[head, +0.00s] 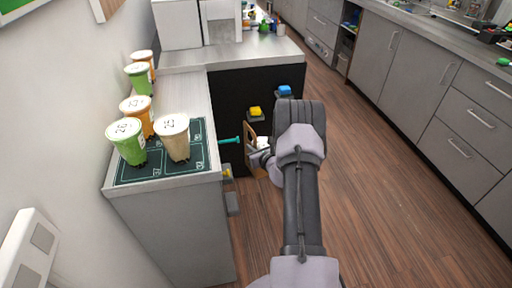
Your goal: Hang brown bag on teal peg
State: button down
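The teal peg (230,140) sticks out to the right from the side of the counter, beside the dark mat. My gripper (259,155) is just right of the peg, mostly hidden behind my own arm. The brown bag (250,133) shows only in part, with a brown edge and something white by the gripper. It appears to be at the gripper's fingers, close to the peg tip but seemingly apart from it. I cannot see the fingertips clearly or whether they close on the bag's handle.
Several sealed cups (127,141) stand on the counter (190,88), some on the dark mat (205,160). The wooden floor (390,200) to the right is clear.

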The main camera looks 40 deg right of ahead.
jog(key=w+a+f+b, duration=0.1)
jog(key=w+a+f, duration=0.1)
jog(key=a, duration=0.4)
jog(key=shift+w+f, duration=0.2)
jog(key=shift+w, duration=0.6)
jog(key=c, duration=1.6)
grip_release()
jog(key=p+v, duration=0.4)
jog(key=v, duration=1.3)
jog(key=shift+s+p, duration=0.3)
jog(key=shift+p, duration=0.05)
